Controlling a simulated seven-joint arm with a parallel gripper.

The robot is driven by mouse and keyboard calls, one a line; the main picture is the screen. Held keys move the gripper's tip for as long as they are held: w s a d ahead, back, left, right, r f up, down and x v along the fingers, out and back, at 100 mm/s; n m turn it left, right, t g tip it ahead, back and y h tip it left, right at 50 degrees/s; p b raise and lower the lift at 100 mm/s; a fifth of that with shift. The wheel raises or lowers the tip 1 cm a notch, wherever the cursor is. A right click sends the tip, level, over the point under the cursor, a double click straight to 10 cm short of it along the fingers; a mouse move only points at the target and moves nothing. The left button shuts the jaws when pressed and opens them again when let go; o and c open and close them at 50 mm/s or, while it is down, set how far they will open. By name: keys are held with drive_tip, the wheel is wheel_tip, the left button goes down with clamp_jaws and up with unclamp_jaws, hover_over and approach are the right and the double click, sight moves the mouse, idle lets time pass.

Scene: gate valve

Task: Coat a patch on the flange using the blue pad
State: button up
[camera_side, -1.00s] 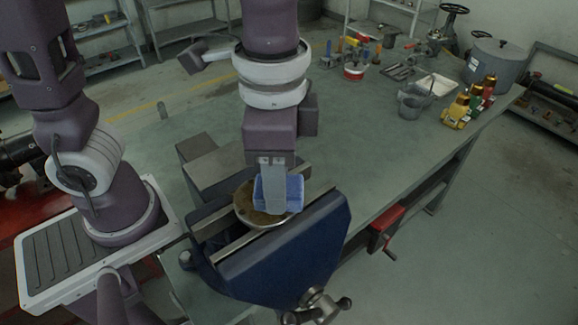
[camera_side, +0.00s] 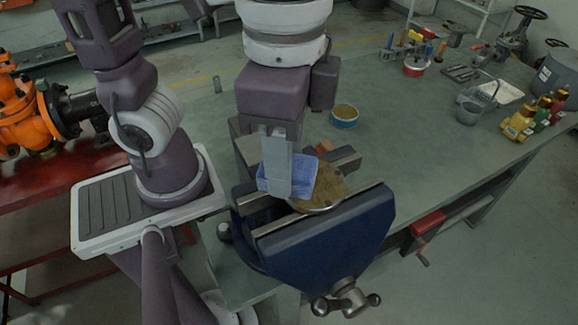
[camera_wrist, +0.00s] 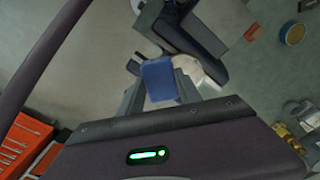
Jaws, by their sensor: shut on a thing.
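My gripper (camera_side: 275,190) is shut on the blue pad (camera_side: 301,174). The pad also shows between the fingers in the wrist view (camera_wrist: 159,80). The flange (camera_side: 325,188) is a round disc with a brown, mottled face, held between the jaws of the dark blue vise (camera_side: 325,240). In the side view the pad is at the left part of the flange face and hides some of it. I cannot tell for certain whether the pad touches the face. In the wrist view the pad and fingers hide much of the flange.
A small blue-rimmed tin with brown contents (camera_side: 344,116) stands on the bench (camera_side: 400,150) behind the vise. An orange valve (camera_side: 25,110) is at the far left.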

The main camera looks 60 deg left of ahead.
drive_tip(key=shift+r, duration=2.1)
drive_tip(key=shift+w, duration=0.1)
